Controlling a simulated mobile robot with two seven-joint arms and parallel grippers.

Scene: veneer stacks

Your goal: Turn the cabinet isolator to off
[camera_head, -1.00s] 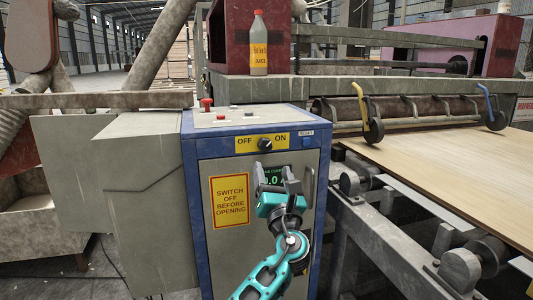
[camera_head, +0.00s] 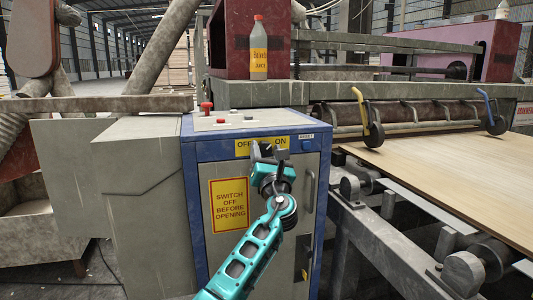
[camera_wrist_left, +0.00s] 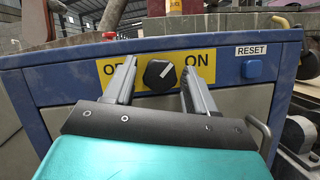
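The cabinet isolator is a black rotary knob (camera_wrist_left: 159,74) on a yellow OFF/ON plate (camera_wrist_left: 206,60) at the top of the cabinet front. In the left wrist view its white mark points up and right, toward ON. My left gripper (camera_wrist_left: 160,83) is open, with one finger on each side of the knob. The fingertips are at about the plate; I cannot tell whether they touch the knob. In the head view my left gripper (camera_head: 266,153) covers the knob and part of the lettering. My right gripper is not in view.
The blue-framed cabinet (camera_head: 188,215) carries a red and yellow warning sign (camera_head: 229,203) and a door handle (camera_head: 309,187). A blue RESET button (camera_wrist_left: 254,68) is right of the plate. A red mushroom button (camera_head: 206,107) is on top. A juice bottle (camera_head: 259,50) stands behind.

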